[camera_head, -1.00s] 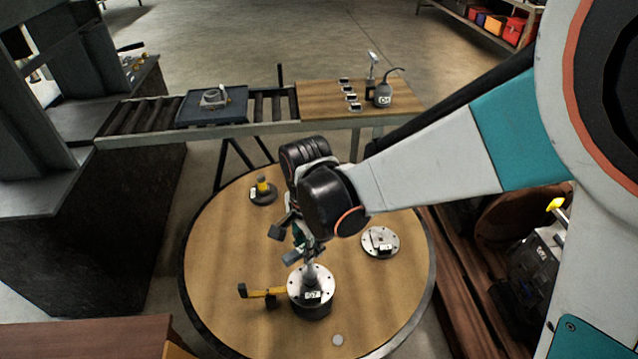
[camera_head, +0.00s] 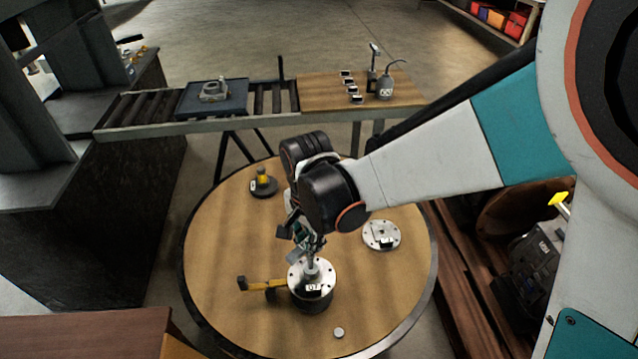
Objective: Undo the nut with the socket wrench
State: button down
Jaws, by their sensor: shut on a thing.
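A dark cylindrical fixture with a bright, bolted metal top plate (camera_head: 325,274) stands on the round wooden table, with a white label on its front. My gripper (camera_head: 308,250) points down over its middle and is shut on the socket wrench (camera_head: 311,266), of which only a short grey metal part shows below the fingers. The wrench stands roughly upright on the centre of the plate. The nut is hidden under it. A yellow-orange bar with a dark end (camera_head: 262,285) sticks out to the left of the fixture.
The round table (camera_head: 225,240) also holds a flat metal flange (camera_head: 381,235) at right, a dark base with a yellow knob (camera_head: 263,184) at back left and a small disc (camera_head: 338,332) in front. Behind it stands a roller conveyor (camera_head: 140,112) with a blue tray (camera_head: 235,103).

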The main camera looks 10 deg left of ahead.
jog(key=n, duration=0.8)
jog(key=shift+n+b, duration=0.35)
jog(key=shift+n, duration=0.05)
jog(key=n, duration=0.3)
jog(key=shift+r+n, duration=0.1)
jog(key=shift+n, duration=0.3)
jog(key=n, duration=0.3)
jog(key=shift+n+b, duration=0.3)
jog(key=n, duration=0.3)
jog(key=shift+s+n, duration=0.1)
jog(key=shift+n, duration=0.3)
jog(key=n, duration=0.3)
jog(key=shift+n, duration=0.4)
jog(key=n, duration=0.3)
jog(key=shift+r+n, duration=0.1)
jog(key=shift+n, duration=0.2)
jog(key=n, duration=0.3)
jog(key=shift+n+b, duration=0.35)
jog(key=shift+n, duration=0.05)
